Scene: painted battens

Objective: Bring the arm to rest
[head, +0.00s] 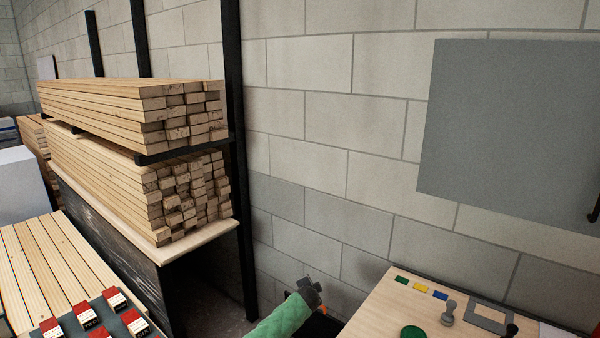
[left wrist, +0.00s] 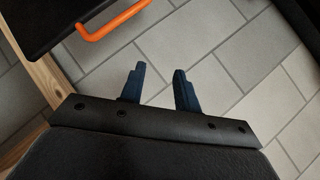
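In the left wrist view my left gripper (left wrist: 160,70) shows two dark blue fingers standing apart, with nothing between them. In the head view a green sleeve-like shape (head: 282,318) with a dark end (head: 311,290) rises at the bottom centre, between the two work surfaces. I cannot tell for sure whether it is part of my arm. My right gripper does not show in either view.
Stacked pale battens (head: 95,100) fill a black rack at the left. More battens (head: 50,265) lie at lower left beside red-and-white blocks (head: 85,318). A wooden table (head: 375,310) with small coloured pieces is at lower right. A grey panel (head: 510,130) hangs on the block wall.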

